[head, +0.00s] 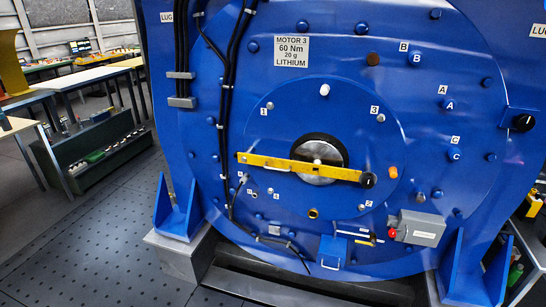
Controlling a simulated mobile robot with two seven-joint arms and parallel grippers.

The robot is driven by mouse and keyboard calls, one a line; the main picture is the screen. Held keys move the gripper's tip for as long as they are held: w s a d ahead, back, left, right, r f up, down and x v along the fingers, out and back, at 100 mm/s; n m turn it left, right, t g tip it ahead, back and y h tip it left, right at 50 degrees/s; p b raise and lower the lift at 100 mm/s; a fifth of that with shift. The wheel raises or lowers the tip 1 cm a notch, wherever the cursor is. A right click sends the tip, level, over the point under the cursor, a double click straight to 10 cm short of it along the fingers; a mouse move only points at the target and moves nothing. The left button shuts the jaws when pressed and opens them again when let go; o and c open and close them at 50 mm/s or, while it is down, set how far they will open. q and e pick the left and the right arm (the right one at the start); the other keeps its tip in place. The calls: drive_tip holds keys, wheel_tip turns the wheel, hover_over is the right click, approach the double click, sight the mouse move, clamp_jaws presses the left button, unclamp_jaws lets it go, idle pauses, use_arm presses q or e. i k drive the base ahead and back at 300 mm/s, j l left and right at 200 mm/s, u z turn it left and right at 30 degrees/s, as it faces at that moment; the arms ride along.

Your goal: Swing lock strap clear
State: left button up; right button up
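The yellow lock strap (277,163) lies across the front of the blue motor (440,75), in front of the metal shaft end (320,150) at its centre. It runs almost level, its right end a little lower than its left. A black knob (368,180) sits at its right end. The left end lies near the black cables. Neither of my grippers is in view.
Black cables (229,75) run down the motor's left side. A grey box (421,229) with a red knob (393,233) sits at lower right, beside a small blue holder (332,252) with tools. Work tables (85,78) stand at left; the dark floor there has free room.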

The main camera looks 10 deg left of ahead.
sight(275, 164)
drive_tip(key=i+u, duration=0.3)
drive_tip(key=i, duration=0.15)
drive_tip(key=i+l+u, duration=0.3)
drive_tip(key=i, duration=0.15)
drive_tip(key=j+u, duration=0.1)
drive_tip(key=u, duration=0.15)
